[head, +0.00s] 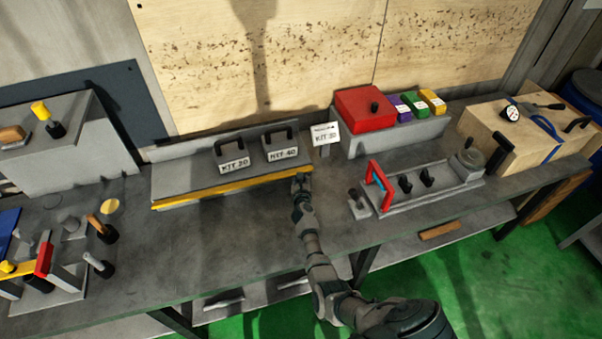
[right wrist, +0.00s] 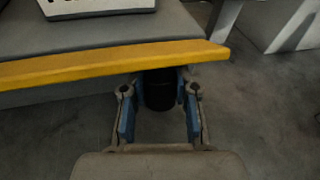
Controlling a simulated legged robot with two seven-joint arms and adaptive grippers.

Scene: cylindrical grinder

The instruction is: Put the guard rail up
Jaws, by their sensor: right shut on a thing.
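The guard rail (head: 230,188) is a long yellow bar along the front edge of a low grey shelf (head: 200,182) on the bench. In the right wrist view the yellow rail (right wrist: 110,64) crosses the picture, with its right end in sight. My right gripper (head: 301,180) is at the rail's right end in the head view. In the right wrist view its blue-padded fingers (right wrist: 160,95) are on both sides of a dark cylindrical grip (right wrist: 159,88) just below the rail, shut on it. The grip's upper part is hidden under the rail. My left gripper is not in view.
Two black-handled kits marked KIT 20 (head: 234,165) and KIT 40 (head: 283,153) stand on the shelf. A small sign (head: 325,133) stands to its right. A fixture with a red frame (head: 378,185) is further right. The bench front below the shelf is mostly clear.

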